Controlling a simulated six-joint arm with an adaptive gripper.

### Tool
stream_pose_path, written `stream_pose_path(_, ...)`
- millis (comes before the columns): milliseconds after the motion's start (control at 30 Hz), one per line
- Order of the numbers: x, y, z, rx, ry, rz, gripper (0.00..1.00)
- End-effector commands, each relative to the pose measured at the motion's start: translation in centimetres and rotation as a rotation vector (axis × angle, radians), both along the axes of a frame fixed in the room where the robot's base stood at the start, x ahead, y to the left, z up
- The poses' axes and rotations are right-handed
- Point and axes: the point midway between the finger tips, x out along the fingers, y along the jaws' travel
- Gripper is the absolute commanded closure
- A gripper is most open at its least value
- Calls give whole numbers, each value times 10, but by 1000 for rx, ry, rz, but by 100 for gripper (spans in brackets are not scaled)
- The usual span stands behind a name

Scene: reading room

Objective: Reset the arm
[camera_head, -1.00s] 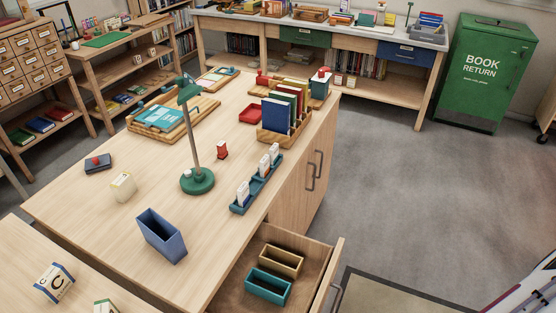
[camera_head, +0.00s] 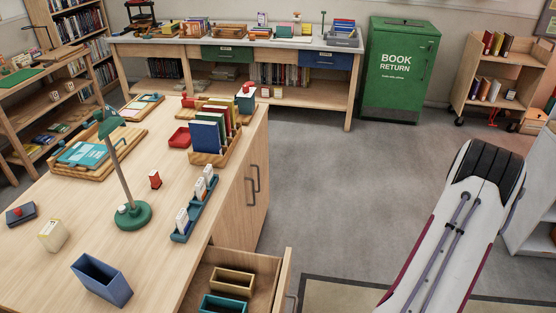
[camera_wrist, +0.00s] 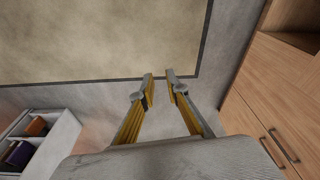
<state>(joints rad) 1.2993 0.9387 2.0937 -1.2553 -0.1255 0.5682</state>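My gripper (camera_wrist: 160,88) shows in the wrist view, its two yellow and grey fingers pointing away over the floor. The fingertips are a small distance apart and nothing is between them. Below them is a beige mat (camera_wrist: 100,38) with a dark border on the grey floor. In the head view my white arm (camera_head: 440,245) stands at the right, over the floor and clear of the wooden desk; the gripper itself is not seen there.
The desk (camera_head: 75,215) holds a green lamp (camera_head: 131,214), a blue bin (camera_head: 101,280) and a book rack (camera_head: 212,158). Its drawer (camera_head: 284,278) stands open. A green book return (camera_head: 400,75) and a book cart (camera_head: 505,70) are behind. Open floor lies between.

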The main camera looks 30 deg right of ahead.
Motion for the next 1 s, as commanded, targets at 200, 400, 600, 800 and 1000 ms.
stream_pose_path(200, 2, -8, 47, -68, 107, 3, 86)
stream_pose_path(400, 7, -3, 89, -107, 184, 2, 86)
stream_pose_path(600, 15, 11, 131, -132, 242, 3, 86)
stream_pose_path(800, 24, 33, 170, -142, 280, 6, 86)
stream_pose_path(1000, 34, 61, 206, -142, 300, 13, 86)
